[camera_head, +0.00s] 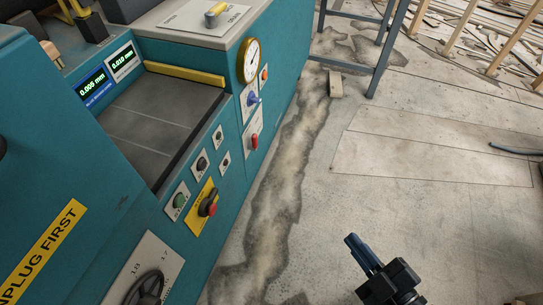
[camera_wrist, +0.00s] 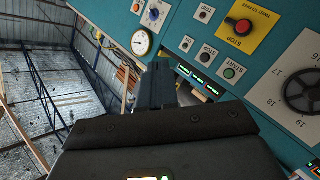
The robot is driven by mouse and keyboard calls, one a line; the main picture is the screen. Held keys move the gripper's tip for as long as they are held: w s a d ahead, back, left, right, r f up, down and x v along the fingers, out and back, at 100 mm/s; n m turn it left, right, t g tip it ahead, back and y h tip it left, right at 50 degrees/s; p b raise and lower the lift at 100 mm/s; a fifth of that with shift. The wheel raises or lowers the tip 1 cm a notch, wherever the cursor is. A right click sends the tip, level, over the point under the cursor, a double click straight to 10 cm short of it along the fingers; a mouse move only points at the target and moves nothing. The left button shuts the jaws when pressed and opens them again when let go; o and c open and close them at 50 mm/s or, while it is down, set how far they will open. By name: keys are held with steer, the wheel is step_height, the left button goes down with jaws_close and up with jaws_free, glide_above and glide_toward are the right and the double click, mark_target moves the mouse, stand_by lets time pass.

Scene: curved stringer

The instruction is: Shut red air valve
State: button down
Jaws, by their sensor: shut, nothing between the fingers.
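The red air valve (camera_head: 254,141) is a small red handle on a white plate on the side of the teal machine, below a blue handle (camera_head: 253,98). In the head view the red handle looks roughly upright, along its plate. My gripper (camera_head: 354,244) is shut and empty, over the floor at the lower right, well apart from the valve. In the wrist view its dark fingers (camera_wrist: 160,76) sit together below the gauge.
The teal machine (camera_head: 233,179) fills the left, with a round gauge (camera_head: 251,60), a red stop button (camera_head: 209,208) on yellow, and a handwheel (camera_head: 147,288). A metal stand (camera_head: 349,67) is at the back. The floor (camera_head: 330,200) between gripper and machine is clear.

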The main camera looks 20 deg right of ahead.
steer(key=w+a+f+n+b, duration=0.2)
steer(key=w+f, duration=0.4)
steer(key=w, duration=0.4)
steer(key=w+a+f+n+t+b, duration=0.1)
steer(key=w+f+n+b, duration=0.3)
steer(key=w, duration=0.5)
steer(key=w+a+f+n+b, duration=0.3)
steer(key=w+f+n+b, duration=0.1)
steer(key=w+f, duration=0.5)
steer(key=shift+w+a+t+h, duration=0.35)
steer(key=shift+w+t+h, duration=0.05)
steer(key=shift+w, duration=0.45)
steer(key=b, duration=0.7)
glide_toward(252, 142)
steer(key=w+a, duration=0.3)
steer(key=shift+w+d+f+b, duration=0.1)
steer(key=shift+w+d+b, duration=1.35)
steer(key=shift+b, duration=0.35)
steer(key=shift+r+p, duration=0.2)
steer(key=shift+p, duration=0.35)
